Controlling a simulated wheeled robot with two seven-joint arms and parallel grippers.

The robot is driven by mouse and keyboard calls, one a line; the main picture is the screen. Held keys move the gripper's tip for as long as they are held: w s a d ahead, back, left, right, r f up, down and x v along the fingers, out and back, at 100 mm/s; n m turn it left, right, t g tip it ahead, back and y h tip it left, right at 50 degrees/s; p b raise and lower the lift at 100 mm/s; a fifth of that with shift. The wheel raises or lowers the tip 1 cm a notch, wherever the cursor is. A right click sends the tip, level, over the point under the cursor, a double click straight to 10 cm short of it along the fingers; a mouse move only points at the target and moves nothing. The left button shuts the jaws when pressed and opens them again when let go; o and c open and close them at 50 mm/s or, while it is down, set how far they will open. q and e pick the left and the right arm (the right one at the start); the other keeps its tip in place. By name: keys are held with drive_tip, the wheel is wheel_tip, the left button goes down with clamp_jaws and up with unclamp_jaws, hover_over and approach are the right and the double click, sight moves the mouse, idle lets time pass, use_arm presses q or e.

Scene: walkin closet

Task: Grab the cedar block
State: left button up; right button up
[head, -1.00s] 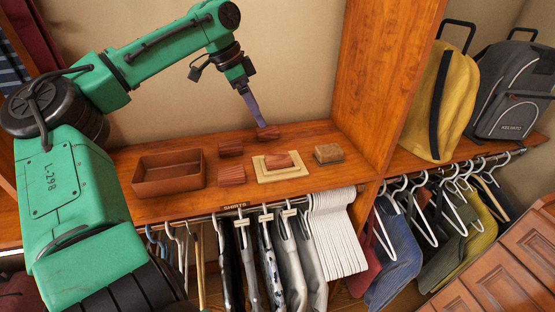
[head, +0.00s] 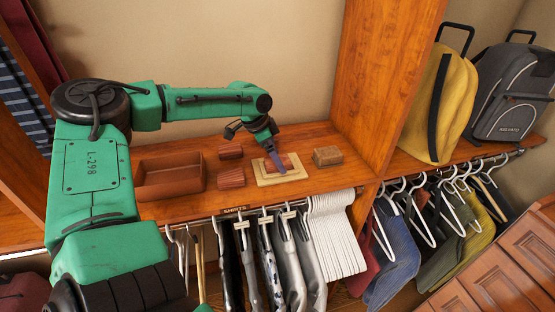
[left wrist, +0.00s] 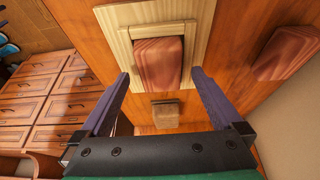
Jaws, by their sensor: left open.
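A reddish cedar block (head: 289,160) rests on a pale stepped wooden board (head: 299,174) on the shelf. In the left wrist view, the same block (left wrist: 158,62) sits on the pale board (left wrist: 113,20), its near end between the finger tips. My left gripper (head: 279,169) is open, pointing down over the board, with a purple finger partly covering the block. In the left wrist view, the open fingers (left wrist: 161,76) stand on either side of the block with visible gaps. My right gripper is not in view.
Two similar reddish blocks (head: 230,150) (head: 231,177) lie left of the board, beside an open brown tray (head: 170,190). A duller brown block (head: 327,156) sits to the right. A tall wooden divider (head: 375,80) bounds the shelf. Hangers (head: 335,235) hang below its front edge.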

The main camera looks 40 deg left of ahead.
use_arm(q)
drive_tip(key=shift+w+f, duration=0.15)
drive_tip(key=shift+f, duration=0.1)
drive_tip(key=c, duration=1.4)
drive_tip(key=shift+c, duration=0.3)
drive_tip(key=shift+r, duration=0.1)
